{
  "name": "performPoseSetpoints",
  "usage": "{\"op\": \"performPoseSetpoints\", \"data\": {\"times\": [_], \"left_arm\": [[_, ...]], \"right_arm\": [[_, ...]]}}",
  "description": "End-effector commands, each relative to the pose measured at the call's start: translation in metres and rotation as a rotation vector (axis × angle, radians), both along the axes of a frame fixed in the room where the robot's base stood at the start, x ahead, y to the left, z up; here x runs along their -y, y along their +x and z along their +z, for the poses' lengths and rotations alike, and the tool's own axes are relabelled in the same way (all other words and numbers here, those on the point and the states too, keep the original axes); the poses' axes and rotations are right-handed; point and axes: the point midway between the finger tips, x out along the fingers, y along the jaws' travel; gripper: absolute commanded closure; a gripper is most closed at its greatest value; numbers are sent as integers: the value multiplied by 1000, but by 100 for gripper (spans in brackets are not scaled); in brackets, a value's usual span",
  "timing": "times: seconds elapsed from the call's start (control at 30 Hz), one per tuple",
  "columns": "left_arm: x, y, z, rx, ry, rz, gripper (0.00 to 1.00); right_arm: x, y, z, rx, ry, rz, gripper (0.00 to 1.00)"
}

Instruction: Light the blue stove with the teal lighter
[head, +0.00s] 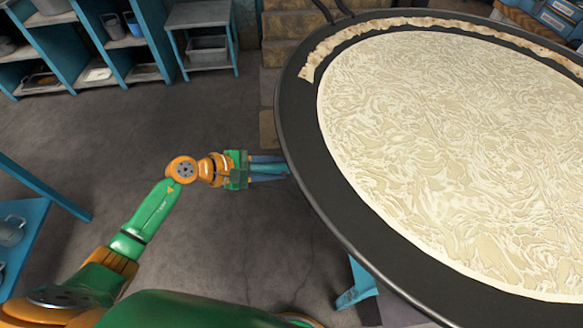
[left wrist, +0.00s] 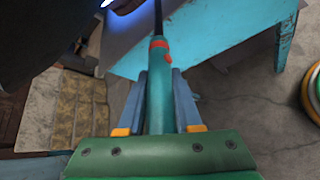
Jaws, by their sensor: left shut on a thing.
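The teal lighter (left wrist: 160,100) has a red collar and a dark rod pointing to the top of the left wrist view. My left gripper (left wrist: 160,85) is shut on its handle, a blue finger on each side. The blue stove (left wrist: 215,35) shows as a worn blue panel beyond the lighter; in the head view a blue leg (head: 357,285) shows below the pan. A bright blue-white glow (left wrist: 118,6) is near the rod's end. My right gripper is not in view.
The wide black pan (head: 300,130), full of pale creamy milk, fills the right side and hides what is under it. Stone steps (head: 285,55) stand behind my gripper. Blue shelves (head: 65,45) are at the back left.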

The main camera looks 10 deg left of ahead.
Motion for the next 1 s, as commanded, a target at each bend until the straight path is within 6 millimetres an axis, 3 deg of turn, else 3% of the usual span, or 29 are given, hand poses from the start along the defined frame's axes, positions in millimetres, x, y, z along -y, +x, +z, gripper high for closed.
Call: {"op": "performPoseSetpoints", "data": {"times": [0.13, 0.47, 1.0], "left_arm": [[-16, -4, -3, 0, 2, 1, 100], [-20, -6, -1, 0, -1, 1, 100], [-125, -35, -11, -1, 4, 3, 100]], "right_arm": [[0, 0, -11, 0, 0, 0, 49], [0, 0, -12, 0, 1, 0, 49], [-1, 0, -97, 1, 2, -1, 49]]}}
